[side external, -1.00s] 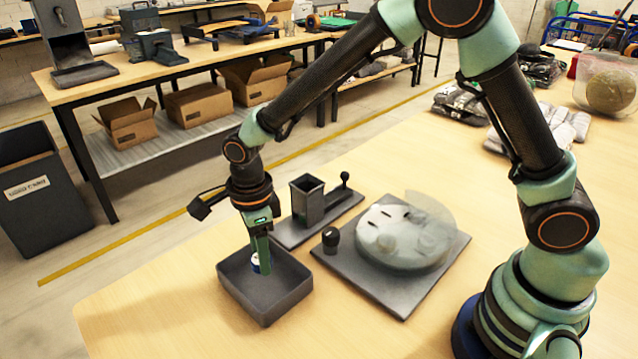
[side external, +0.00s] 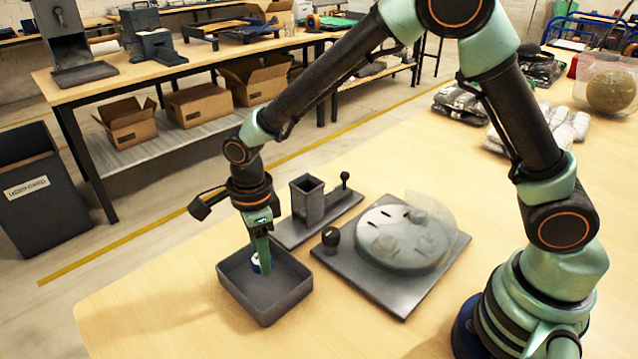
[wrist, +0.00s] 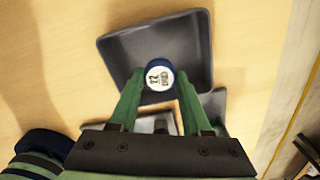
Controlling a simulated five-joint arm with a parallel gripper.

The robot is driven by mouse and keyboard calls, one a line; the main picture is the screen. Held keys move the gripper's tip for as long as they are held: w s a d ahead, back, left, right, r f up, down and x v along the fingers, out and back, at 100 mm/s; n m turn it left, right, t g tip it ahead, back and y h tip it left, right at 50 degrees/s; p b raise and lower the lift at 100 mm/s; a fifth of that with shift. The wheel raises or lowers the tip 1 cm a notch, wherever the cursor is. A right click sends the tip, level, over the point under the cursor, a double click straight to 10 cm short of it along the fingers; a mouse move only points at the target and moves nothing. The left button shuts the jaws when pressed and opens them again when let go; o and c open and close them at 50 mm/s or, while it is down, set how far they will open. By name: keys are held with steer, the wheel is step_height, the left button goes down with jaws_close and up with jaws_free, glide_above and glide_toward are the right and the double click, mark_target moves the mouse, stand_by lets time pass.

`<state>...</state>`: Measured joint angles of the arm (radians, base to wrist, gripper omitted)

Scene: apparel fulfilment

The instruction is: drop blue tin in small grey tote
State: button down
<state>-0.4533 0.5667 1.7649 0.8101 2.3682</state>
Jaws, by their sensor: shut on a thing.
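The blue tin (wrist: 159,75) has a white label on its top and sits between the two green fingers of my gripper (wrist: 158,84) in the wrist view. My gripper (side external: 262,266) is shut on it and points down inside the small grey tote (side external: 290,296). In the side external view only a small part of the tin (side external: 255,262) shows beside the finger. The tote (wrist: 128,48) also shows under the tin in the wrist view. I cannot tell whether the tin touches the tote floor.
A grey plate with a square hopper (side external: 307,199) stands just behind the tote. A round dial fixture (side external: 400,237) on a dark plate is to its right. Grey gloves (side external: 560,128) lie at the back right. The table in front of the tote is clear.

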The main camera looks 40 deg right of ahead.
steer(key=shift+c, duration=1.4)
jaws_free()
step_height(320, 180, up, 12)
steer(key=s+d+r+n+t, duration=0.2)
steer(key=s+d+n, duration=0.3)
steer(key=d+n, duration=0.4)
steer(key=s+d+r+n+t, duration=0.3)
steer(key=s+d+r+n, duration=0.1)
steer(key=d+n, duration=0.6)
steer(key=s+n, duration=0.1)
steer(key=n, duration=0.2)
steer(key=shift+s+r+t, duration=0.25)
steer(key=shift+r+t, duration=0.05)
